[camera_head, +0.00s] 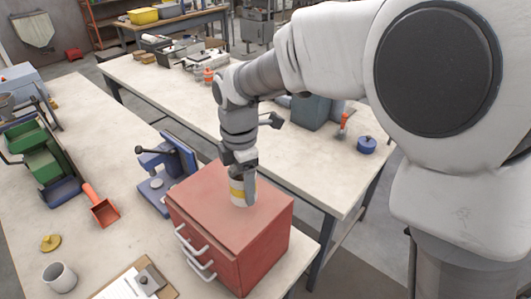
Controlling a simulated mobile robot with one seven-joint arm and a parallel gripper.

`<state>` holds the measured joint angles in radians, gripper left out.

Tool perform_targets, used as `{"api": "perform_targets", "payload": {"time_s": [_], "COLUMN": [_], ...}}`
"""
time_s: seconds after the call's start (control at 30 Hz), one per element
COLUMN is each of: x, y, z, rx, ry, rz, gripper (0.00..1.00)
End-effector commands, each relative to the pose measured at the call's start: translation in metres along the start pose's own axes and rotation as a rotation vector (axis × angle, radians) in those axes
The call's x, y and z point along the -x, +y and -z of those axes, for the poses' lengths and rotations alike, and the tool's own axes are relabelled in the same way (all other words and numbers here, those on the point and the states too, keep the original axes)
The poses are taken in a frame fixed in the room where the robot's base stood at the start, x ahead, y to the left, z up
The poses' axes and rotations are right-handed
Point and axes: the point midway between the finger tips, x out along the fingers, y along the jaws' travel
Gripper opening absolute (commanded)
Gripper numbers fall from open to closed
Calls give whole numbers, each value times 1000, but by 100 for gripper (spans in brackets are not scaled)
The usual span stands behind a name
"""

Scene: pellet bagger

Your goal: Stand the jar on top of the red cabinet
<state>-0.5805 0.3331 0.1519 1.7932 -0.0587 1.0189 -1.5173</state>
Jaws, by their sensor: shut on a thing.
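The jar (237,192), pale with a yellow band, is upright over the top of the red cabinet (203,206). My gripper (243,178) points down and is shut on the jar, with a grey finger along its right side. The jar's base appears at the level of the cabinet top, near its middle; I cannot tell if it touches. The upper part of the jar is hidden by my gripper. The cabinet stands on the near bench, with light handles on its front left face.
A blue press (168,172) stands close behind the cabinet at left. An orange scoop (101,208), a yellow knob (47,243), a grey cup (59,277) and a clipboard (122,285) lie left of it. The cabinet top around the jar is clear.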

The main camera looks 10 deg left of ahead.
Motion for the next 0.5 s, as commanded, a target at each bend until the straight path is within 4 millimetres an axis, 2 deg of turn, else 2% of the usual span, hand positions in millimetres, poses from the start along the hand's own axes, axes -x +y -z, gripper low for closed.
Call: {"api": "perform_targets", "payload": {"time_s": [0.3, 0.5], "x": [-38, -40], "y": [0, 1], "z": [0, 0], "rx": [0, -1], "ry": [0, 0], "rz": [1, -1], "gripper": [0, 0]}}
